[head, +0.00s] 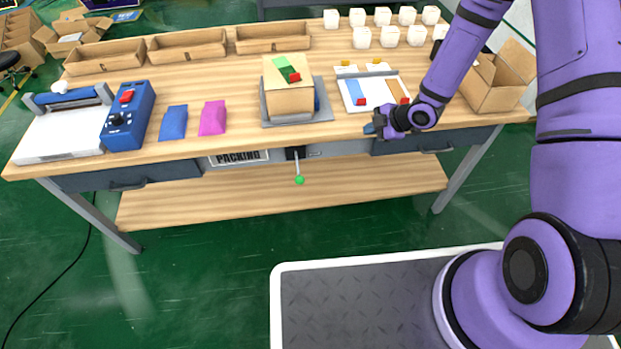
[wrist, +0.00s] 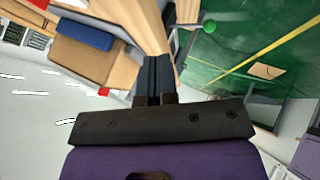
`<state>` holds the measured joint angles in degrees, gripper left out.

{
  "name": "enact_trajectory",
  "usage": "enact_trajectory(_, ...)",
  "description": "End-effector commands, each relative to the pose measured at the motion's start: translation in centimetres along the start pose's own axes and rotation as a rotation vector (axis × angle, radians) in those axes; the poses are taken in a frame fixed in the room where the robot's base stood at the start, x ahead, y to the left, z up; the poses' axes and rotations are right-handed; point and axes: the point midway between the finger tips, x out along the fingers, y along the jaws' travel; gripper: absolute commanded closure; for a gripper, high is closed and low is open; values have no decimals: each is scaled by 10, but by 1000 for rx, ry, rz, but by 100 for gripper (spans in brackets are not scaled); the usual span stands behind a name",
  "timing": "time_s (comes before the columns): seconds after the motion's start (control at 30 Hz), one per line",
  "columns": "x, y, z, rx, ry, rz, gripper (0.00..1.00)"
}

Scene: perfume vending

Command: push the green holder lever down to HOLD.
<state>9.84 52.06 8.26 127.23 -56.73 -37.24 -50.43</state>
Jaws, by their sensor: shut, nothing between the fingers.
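The green lever knob (head: 299,180) is at the end of a thin pale rod (head: 297,166). The rod comes from a black mount (head: 295,153) under the bench's front edge and sticks out from the bench front. No HOLD mark is readable. In the wrist view the green knob (wrist: 209,27) shows at top, right of the fingers, on its grey rod (wrist: 188,26). My gripper (head: 370,128) is at the bench's front edge, right of the lever and higher in the picture. In the wrist view its dark fingers (wrist: 159,62) are together, empty, and apart from the knob.
A cardboard box (head: 288,98) with green and red items stands on a grey plate above the lever. A white tray (head: 372,90) lies near my gripper. A PACKING sign (head: 238,157) and drawers line the bench front. A lower shelf (head: 280,204) runs below; floor in front looks clear.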

Motion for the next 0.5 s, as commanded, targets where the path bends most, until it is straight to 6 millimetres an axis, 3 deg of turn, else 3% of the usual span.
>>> enact_trajectory(0.03,14,-16,0,-10,46,-8,100)
enact_trajectory(0.2,49,-61,-6,-53,203,2,100)
enact_trajectory(0.4,73,-102,-17,-77,345,31,100)
enact_trajectory(0.5,78,-112,-21,-81,384,43,100)
